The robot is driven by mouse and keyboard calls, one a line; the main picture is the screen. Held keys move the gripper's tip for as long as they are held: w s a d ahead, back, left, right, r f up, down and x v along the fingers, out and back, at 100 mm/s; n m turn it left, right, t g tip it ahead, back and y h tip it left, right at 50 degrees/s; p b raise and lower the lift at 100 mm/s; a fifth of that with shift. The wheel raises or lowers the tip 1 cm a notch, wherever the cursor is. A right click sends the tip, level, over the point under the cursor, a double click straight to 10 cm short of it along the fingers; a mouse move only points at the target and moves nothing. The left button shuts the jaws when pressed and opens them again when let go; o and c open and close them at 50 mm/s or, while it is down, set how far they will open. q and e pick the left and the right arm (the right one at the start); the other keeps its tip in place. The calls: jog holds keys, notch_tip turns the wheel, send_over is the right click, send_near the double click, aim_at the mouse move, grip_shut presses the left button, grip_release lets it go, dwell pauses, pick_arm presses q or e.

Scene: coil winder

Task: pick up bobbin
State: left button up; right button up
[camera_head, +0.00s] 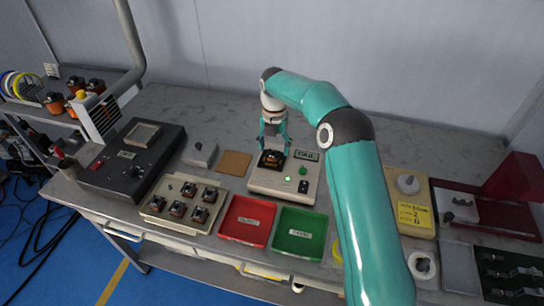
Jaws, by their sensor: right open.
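My right gripper (273,141) points down over the small beige instrument box (265,184). It is open, with its teal fingers just above or beside a small dark and copper-coloured bobbin (270,160) in the black seat on that box. I cannot tell whether the fingers touch it. Several similar dark bobbins (179,208) with copper windings stand in a beige tray (156,217) at the left front. My left gripper is not in view.
A black control unit (130,160) stands at the left. A brown pad (235,163) lies left of the box. Yellow and dark red fixtures (413,213) crowd the right.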

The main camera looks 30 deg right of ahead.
jog(key=shift+f, duration=1.1)
grip_shut()
jog(key=shift+r, duration=0.1)
jog(key=shift+r, duration=0.6)
notch_tip(320, 180, up, 10)
notch_tip(320, 180, up, 7)
jog(key=p, duration=0.4)
send_over(274, 151)
jog(key=shift+r, duration=0.85)
